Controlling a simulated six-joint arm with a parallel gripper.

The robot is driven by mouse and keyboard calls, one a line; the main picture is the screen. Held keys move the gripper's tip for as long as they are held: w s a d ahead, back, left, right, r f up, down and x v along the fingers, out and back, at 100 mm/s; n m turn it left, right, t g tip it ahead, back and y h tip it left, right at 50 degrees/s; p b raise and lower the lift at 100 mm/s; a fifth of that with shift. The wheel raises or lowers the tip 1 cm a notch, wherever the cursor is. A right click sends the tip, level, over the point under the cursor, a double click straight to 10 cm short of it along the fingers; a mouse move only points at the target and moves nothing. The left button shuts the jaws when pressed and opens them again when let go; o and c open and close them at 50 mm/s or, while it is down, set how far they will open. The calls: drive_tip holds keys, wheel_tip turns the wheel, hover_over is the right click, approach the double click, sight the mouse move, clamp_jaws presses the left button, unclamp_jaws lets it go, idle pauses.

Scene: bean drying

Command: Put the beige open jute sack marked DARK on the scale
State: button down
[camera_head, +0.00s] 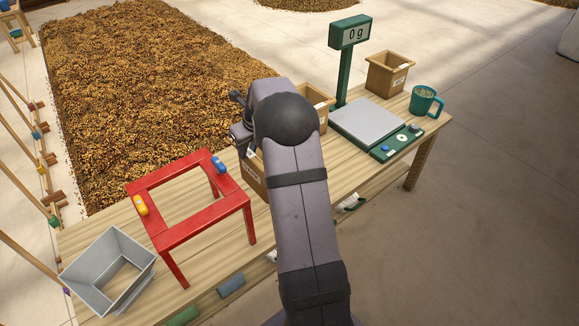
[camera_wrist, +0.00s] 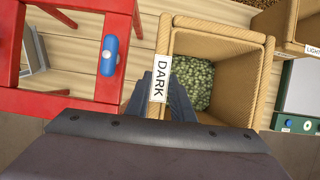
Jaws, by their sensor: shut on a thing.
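The beige open jute sack marked DARK (camera_wrist: 215,45) is below my wrist, with greenish beans inside. Its DARK label is on the wall nearest my gripper. My gripper (camera_wrist: 181,92) is shut on that wall beside the label. In the head view the sack (camera_head: 254,176) shows only partly behind my arm, between the red stand and the scale; I cannot tell if it touches the table. The scale (camera_head: 367,122) has a bare grey plate, and its green display (camera_head: 350,33) reads 0 g.
A red stand (camera_head: 203,217) holding a blue and a yellow item is left of the sack. A grey open bin (camera_head: 108,262) is at the table's left end. Another box (camera_head: 318,97) is partly behind my arm. A tan box (camera_head: 389,74) and green mug (camera_head: 424,100) stand by the scale.

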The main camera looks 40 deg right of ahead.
sight(253, 175)
drive_tip(key=shift+s+d+f, duration=0.15)
drive_tip(key=shift+d+f, duration=0.1)
drive_tip(key=shift+f, duration=0.6)
drive_tip(key=shift+f+p, duration=0.9)
drive_tip(key=shift+f, duration=4.05)
drive_tip(key=c, duration=1.9)
unclamp_jaws()
drive_tip(key=shift+s+a+f, duration=0.1)
drive_tip(key=shift+f, duration=0.1)
drive_tip(key=shift+c, duration=0.2)
drive_tip(key=o, duration=0.4)
drive_tip(key=shift+r, duration=0.1)
drive_tip(key=b+v, duration=0.1)
drive_tip(key=v, duration=1.1)
drive_tip(key=shift+s+a+b, duration=0.1)
drive_tip(key=shift+b, duration=0.2)
